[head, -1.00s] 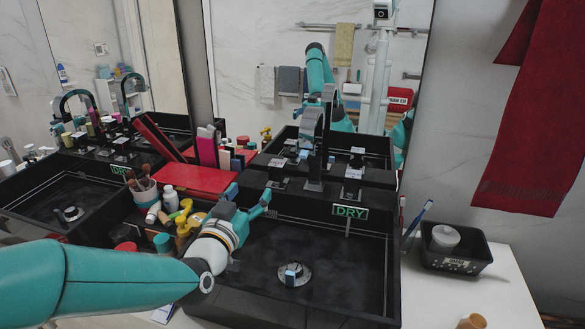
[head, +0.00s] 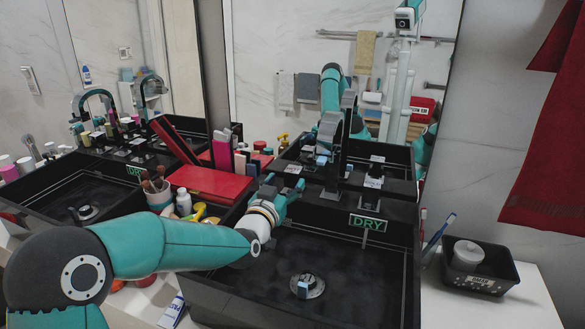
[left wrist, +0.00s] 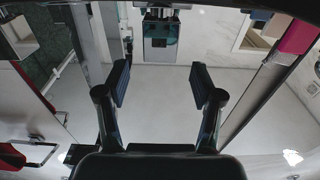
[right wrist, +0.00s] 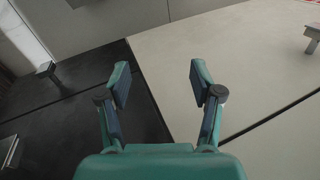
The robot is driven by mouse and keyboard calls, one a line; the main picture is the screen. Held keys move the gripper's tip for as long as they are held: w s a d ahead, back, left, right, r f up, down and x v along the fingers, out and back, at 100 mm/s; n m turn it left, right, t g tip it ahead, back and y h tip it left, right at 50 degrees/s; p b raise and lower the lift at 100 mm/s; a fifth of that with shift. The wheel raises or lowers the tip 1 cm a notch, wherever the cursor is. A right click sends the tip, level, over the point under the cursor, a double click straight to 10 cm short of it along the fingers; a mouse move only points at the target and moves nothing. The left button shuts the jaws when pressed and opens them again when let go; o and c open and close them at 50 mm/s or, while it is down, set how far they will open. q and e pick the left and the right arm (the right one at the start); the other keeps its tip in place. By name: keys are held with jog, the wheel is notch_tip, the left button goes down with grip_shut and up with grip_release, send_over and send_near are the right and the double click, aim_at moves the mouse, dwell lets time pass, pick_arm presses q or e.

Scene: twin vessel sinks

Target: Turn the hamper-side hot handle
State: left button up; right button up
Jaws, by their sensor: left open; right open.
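The right-hand sink (head: 270,283) is black, with a dark arched tap (head: 345,120) behind its basin. A handle with a pale top (head: 294,168) stands left of this tap, another (head: 374,182) right of it. I cannot tell which is the hot one. My left gripper (head: 289,187) is just in front of the left handle in the head view; whether they touch is unclear. In the left wrist view its two fingers (left wrist: 160,85) are apart with nothing between them. My right gripper (right wrist: 159,83) is open and empty in the right wrist view, facing dark and pale panels.
A red box (head: 210,182), a cup of brushes (head: 157,190) and bottles stand left of the basin. A green DRY sign (head: 367,223) is at the basin's back right. A black basket (head: 478,270) sits on the right counter. A mirror is behind the sinks.

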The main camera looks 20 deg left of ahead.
aim_at(291, 175)
pick_arm(q)
jog(key=w+p, duration=0.1)
jog(key=w, duration=0.5)
jog(key=shift+w+d, duration=0.1)
jog(key=shift+w, duration=0.25)
jog(key=shift+c, duration=0.4)
jog(key=c, duration=1.1)
